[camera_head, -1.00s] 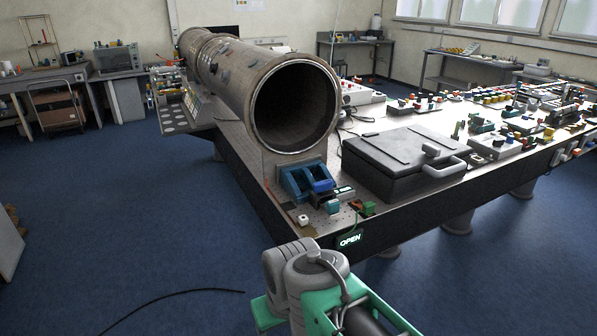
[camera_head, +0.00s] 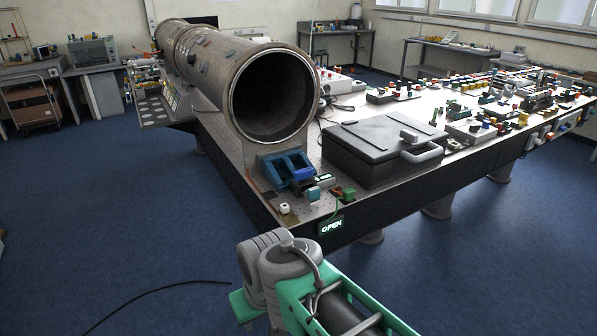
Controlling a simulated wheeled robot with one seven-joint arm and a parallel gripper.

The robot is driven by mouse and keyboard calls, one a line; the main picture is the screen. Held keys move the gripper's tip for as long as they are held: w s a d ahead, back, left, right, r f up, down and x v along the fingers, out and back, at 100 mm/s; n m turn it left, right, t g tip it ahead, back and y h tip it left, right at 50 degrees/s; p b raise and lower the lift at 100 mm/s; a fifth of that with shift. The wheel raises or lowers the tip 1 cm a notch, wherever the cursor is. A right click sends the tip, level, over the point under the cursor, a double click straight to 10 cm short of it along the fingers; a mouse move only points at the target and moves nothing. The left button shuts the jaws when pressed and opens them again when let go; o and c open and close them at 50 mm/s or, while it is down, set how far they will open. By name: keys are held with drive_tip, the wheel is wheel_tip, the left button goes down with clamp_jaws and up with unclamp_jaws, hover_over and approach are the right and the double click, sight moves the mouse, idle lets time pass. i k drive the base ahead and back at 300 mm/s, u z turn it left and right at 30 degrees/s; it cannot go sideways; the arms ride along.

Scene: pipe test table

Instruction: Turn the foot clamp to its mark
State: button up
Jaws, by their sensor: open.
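A blue clamp (camera_head: 284,166) sits at the foot of the large pipe (camera_head: 245,85), under its open end, near the table's front corner. It looks like the foot clamp. A brighter blue part (camera_head: 302,174) is on its right side, close to small teal and dark pieces. I cannot make out a mark on it at this size. My arm's grey joint and green link fill the bottom of the view, in front of the table and apart from the clamp. My gripper is not in the picture.
A lit OPEN sign (camera_head: 331,226) hangs on the table's front edge. A black case (camera_head: 365,145) with a grey handle stands right of the clamp. A small white knob (camera_head: 285,209) sits at the corner. Many small fittings cover the table's right side. The blue floor in front is clear except for a black cable (camera_head: 165,291).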

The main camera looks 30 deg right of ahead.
sight(302, 174)
drive_tip(key=u, duration=0.5)
drive_tip(key=k, duration=1.25)
drive_tip(key=z, duration=0.15)
drive_tip(key=i, duration=0.55)
drive_tip(key=z, duration=1.05)
drive_tip(key=i, duration=0.8)
drive_tip(key=u, duration=0.55)
drive_tip(key=i, duration=0.8)
drive_tip(key=u, duration=0.7)
